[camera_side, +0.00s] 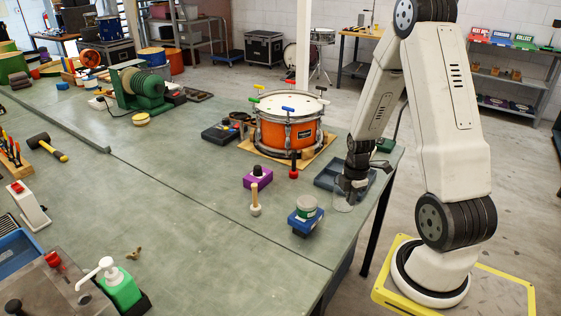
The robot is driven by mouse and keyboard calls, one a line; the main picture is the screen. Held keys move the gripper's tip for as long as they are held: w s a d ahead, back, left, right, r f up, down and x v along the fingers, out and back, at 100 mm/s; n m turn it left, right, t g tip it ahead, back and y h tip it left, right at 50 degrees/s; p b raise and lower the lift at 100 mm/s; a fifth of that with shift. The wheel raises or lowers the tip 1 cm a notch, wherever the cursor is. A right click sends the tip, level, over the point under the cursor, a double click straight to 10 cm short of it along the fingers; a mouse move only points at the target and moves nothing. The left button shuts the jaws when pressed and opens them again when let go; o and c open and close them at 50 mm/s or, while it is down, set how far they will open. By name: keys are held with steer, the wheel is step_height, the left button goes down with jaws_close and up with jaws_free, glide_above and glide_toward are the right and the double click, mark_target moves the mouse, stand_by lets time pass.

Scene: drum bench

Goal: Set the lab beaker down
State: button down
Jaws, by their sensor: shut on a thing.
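The lab beaker (342,197) is clear and faint, at the right edge of the green bench. My gripper (351,187) points down and is shut on the beaker. My black fingers and wrist hide part of it. The beaker looks roughly upright. I cannot tell if its base touches the bench or hangs just above it.
A shallow blue-grey tray (327,180) lies right behind the beaker. A purple block (257,178), a wooden mallet (255,200) and an orange drum (288,130) are farther left.

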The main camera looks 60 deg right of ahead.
steer(key=shift+f, duration=1.4)
steer(key=shift+f, duration=0.1)
steer(key=c, duration=0.8)
jaws_free()
steer(key=shift+r, duration=6.1)
steer(key=shift+a, duration=0.1)
